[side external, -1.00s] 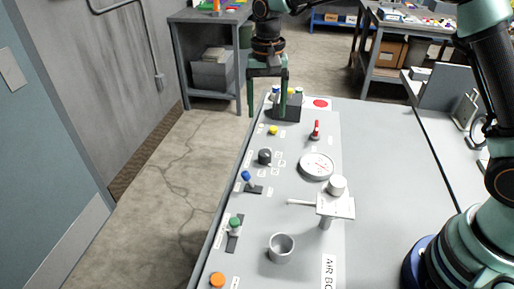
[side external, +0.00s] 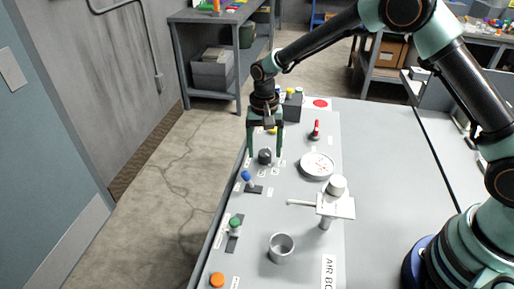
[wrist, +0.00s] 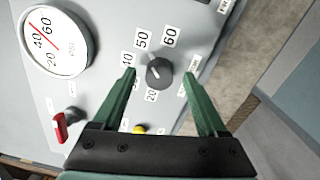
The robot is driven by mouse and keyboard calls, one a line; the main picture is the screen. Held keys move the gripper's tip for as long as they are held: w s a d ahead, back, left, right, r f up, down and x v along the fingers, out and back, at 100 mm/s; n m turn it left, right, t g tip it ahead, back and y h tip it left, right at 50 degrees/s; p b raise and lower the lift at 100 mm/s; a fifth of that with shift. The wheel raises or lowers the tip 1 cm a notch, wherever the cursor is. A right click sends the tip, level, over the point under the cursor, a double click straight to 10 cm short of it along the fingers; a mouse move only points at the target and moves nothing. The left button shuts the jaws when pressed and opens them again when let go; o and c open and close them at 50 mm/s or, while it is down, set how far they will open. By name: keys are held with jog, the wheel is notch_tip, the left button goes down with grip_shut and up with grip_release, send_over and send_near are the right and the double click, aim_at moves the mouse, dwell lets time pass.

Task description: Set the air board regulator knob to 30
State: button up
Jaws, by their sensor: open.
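The regulator knob (wrist: 159,72) is a dark round knob with a pale pointer line, in the wrist view. Number labels ring it, with 20, 40, 50 and 60 readable; the 30 label is not clearly readable. In the side view the knob (side external: 265,157) sits on the grey air board (side external: 300,225). My gripper (wrist: 158,72) is open, with one green finger on each side of the knob and gaps to it. My gripper (side external: 266,156) also shows over the knob in the side view.
A round pressure gauge (wrist: 55,42) stands beside the knob. A red-handled valve (wrist: 62,128) and a yellow button (wrist: 139,129) are close to my fingers. In the side view, a blue-handled lever (side external: 247,176), a metal cup (side external: 281,248) and a pale post fitting (side external: 336,203) stand nearer the camera.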

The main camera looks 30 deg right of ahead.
jog(key=shift+f, duration=0.2)
grip_shut()
